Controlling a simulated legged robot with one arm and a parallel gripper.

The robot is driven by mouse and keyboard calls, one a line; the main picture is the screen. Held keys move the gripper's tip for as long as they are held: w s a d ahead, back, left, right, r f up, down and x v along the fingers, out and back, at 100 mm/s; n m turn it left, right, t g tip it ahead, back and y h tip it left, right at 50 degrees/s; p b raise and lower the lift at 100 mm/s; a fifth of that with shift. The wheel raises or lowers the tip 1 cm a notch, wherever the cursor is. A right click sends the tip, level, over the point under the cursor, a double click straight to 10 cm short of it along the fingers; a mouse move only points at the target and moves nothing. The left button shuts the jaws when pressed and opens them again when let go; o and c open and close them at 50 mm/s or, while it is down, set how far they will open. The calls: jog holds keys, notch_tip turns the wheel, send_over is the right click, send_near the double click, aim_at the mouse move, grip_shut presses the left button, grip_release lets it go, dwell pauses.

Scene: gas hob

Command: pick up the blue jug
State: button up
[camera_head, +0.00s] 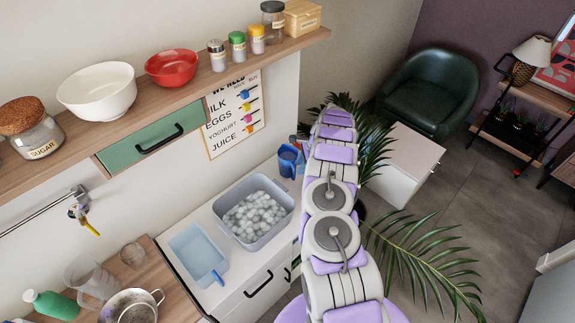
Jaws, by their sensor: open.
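The blue jug (288,160) stands at the far right end of the white counter, just beyond the grey tub. It looks upright, and its right side is close to my arm in the picture. My purple and white arm reaches up the picture to the right of the jug. The fingers of my gripper cannot be made out; the arm's far end seems to hide them. I cannot tell the distance between gripper and jug.
A grey tub (282,193) of whitish lumps and a pale blue tray with a blue handle (199,253) sit on the counter (238,278). A shelf (190,91) with bowls and jars overhangs the left. Palm leaves (415,247) spread right of my arm.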

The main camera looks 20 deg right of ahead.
aim_at(294, 180)
jog(key=x, duration=0.7)
jog(key=shift+w+a+r, duration=0.1)
jog(key=shift+a+r, duration=0.05)
jog(key=shift+a, duration=0.05)
jog(key=shift+d, duration=0.7)
jog(key=c, duration=0.6)
jog(key=shift+a, duration=0.45)
grip_shut()
jog(key=shift+d, duration=0.25)
